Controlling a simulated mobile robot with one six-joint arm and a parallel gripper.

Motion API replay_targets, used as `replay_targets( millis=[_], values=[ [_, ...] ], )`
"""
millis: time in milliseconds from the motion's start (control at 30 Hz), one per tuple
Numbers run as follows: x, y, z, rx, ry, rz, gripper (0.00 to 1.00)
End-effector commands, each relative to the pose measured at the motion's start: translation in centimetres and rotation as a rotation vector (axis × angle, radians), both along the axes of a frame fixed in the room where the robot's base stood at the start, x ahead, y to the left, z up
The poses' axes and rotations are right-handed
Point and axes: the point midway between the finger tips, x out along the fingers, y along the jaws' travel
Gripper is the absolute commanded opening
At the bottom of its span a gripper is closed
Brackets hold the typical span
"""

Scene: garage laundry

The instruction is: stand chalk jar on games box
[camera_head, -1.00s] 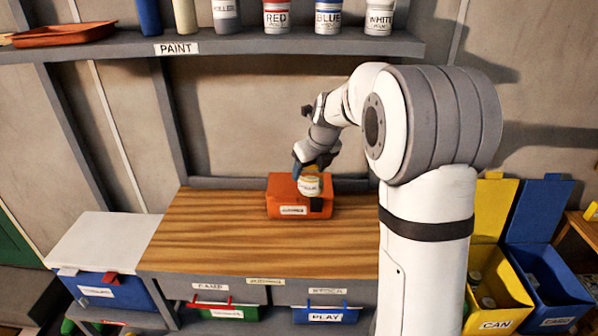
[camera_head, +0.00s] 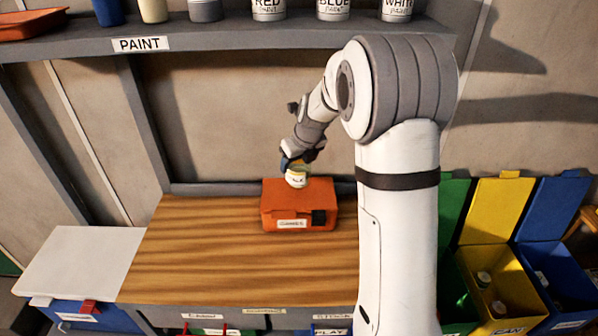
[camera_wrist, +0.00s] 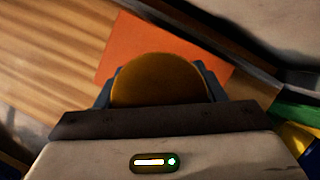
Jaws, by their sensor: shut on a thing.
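The chalk jar (camera_head: 296,180), a small pale jar with a yellow lid, is held by my gripper (camera_head: 294,164) at the back left part of the orange games box (camera_head: 280,214). In the wrist view its yellow-brown round lid (camera_wrist: 160,80) fills the space between the fingers, with the orange box top (camera_wrist: 125,45) beneath. The jar looks upright. I cannot tell whether its base touches the box top. The games box sits on the wooden bench with a label and a dark patch on its front.
The wooden bench top (camera_head: 200,250) is clear to the left of the box. A shelf labelled PAINT (camera_head: 230,40) with several cans runs above. A white surface (camera_head: 85,262) adjoins on the left. Open yellow (camera_head: 497,210) and blue (camera_head: 552,208) bins stand at the right.

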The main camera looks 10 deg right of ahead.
Motion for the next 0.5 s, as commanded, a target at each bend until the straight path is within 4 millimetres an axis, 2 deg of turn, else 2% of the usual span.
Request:
replay_targets(
  millis=[133, 300, 500],
  values=[
    [0.0, 0.0, -1.2, 0.0, 0.001, -0.002, 0.35],
    [-0.1, -0.1, -3.6, 0.0, 0.002, -0.002, 0.35],
    [0.0, -0.1, -3.9, -0.001, -0.002, -0.002, 0.35]
  ],
)
